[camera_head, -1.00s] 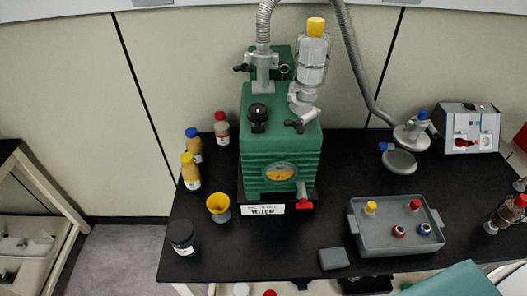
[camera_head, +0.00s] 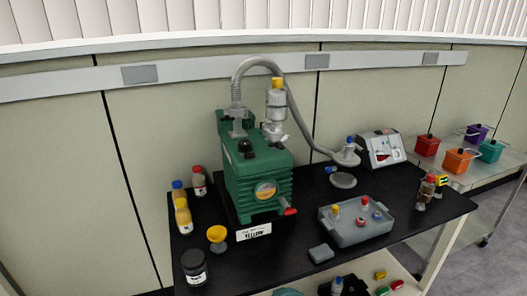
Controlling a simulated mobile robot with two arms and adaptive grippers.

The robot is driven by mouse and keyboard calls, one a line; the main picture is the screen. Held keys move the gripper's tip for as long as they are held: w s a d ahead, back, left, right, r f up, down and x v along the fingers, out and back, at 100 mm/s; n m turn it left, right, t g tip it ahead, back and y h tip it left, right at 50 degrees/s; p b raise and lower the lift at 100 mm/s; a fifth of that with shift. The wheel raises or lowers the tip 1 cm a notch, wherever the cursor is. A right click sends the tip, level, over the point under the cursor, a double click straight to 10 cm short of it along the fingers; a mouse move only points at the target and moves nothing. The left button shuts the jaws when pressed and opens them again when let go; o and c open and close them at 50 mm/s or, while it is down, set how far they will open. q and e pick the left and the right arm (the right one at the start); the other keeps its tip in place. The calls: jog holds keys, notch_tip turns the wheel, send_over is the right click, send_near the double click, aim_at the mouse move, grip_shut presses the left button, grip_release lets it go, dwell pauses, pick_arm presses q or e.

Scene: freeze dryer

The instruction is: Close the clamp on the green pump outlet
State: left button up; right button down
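The green pump (camera_head: 256,175) stands on the black bench top, with an orange gauge on its front and a red-tipped drain spout. A grey corrugated hose (camera_head: 237,90) rises from a metal fitting at its back left, which looks like the outlet fitting (camera_head: 238,120). A clamp at that joint is too small to make out as open or shut. A glass trap with a yellow cap (camera_head: 276,98) stands on the pump's right fitting. Neither of my grippers is in view.
A grey tray (camera_head: 355,229) with small capped items, a round plate and a grey instrument (camera_head: 382,148) are to the right. A side table (camera_head: 500,165) holds coloured boxes.

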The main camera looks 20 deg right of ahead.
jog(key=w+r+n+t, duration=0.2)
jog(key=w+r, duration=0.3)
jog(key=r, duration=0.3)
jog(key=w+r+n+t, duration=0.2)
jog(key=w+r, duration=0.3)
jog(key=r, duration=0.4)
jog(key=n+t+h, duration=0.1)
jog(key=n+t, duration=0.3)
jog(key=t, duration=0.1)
send_near(251, 155)
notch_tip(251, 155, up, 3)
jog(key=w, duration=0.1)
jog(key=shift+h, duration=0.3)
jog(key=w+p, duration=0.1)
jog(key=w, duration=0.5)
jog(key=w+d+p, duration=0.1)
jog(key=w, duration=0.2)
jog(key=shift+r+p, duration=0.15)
jog(key=shift+p, duration=0.15)
pick_arm(q)
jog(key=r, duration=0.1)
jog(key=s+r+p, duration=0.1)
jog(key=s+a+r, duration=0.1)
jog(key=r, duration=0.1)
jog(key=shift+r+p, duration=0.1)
jog(key=shift+p, duration=0.3)
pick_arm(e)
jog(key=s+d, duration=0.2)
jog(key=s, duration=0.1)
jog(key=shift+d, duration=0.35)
